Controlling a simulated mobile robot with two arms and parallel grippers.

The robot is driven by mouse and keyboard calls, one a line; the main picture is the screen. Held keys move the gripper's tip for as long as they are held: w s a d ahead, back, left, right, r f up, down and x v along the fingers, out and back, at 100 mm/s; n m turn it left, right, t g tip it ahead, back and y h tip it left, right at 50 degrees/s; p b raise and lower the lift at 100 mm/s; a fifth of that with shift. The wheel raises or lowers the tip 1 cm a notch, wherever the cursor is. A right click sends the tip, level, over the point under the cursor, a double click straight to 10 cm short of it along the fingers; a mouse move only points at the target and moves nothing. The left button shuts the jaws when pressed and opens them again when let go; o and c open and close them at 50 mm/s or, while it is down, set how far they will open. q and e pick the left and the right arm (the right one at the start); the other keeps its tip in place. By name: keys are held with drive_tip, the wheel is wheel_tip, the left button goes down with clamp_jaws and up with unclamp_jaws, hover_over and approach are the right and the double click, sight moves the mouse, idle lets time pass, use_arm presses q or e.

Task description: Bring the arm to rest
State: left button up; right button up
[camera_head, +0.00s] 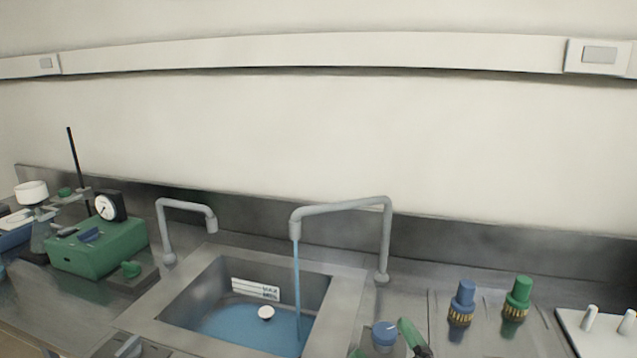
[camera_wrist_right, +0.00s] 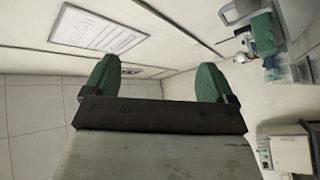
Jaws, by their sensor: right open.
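My right gripper (camera_head: 386,342) shows at the bottom edge of the head view, right of the sink, with green fingers; most of its arm is out of frame. In the right wrist view its two green fingers (camera_wrist_right: 153,80) are spread wide apart with nothing between them. Behind them are a pale wall and a tiled surface. My left gripper is not in view.
A steel sink (camera_head: 345,296) holds blue water, with a stream falling from the right faucet (camera_head: 388,235). A second faucet (camera_head: 163,230) stands left. A green device (camera_head: 95,250) is at the left. Blue (camera_head: 462,302) and green (camera_head: 517,298) valves and a white panel (camera_head: 597,343) are at the right.

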drive_tip(key=s+d+f+m+g+h, duration=0.2)
drive_tip(key=f, duration=0.2)
drive_tip(key=s+d+f+m+g+h, duration=0.2)
drive_tip(key=d+f+m, duration=0.1)
drive_tip(key=f, duration=0.2)
drive_tip(key=s+d+f+m+g+h, duration=0.2)
drive_tip(key=d+f+m+g, duration=0.1)
drive_tip(key=f, duration=0.1)
drive_tip(key=shift+s+f+h, duration=0.2)
drive_tip(key=shift+s+h, duration=0.1)
drive_tip(key=shift+s, duration=0.05)
drive_tip(key=s+d+f+m+g, duration=0.1)
drive_tip(key=s+f+g, duration=0.4)
drive_tip(key=s, duration=0.3)
drive_tip(key=s+d+f+m+g, duration=0.2)
drive_tip(key=s+f+g, duration=0.3)
drive_tip(key=s, duration=0.3)
wheel_tip(320, 180, down, 24)
drive_tip(key=s+d+f+g, duration=0.2)
drive_tip(key=s+f, duration=1.5)
drive_tip(key=shift+d+n, duration=0.3)
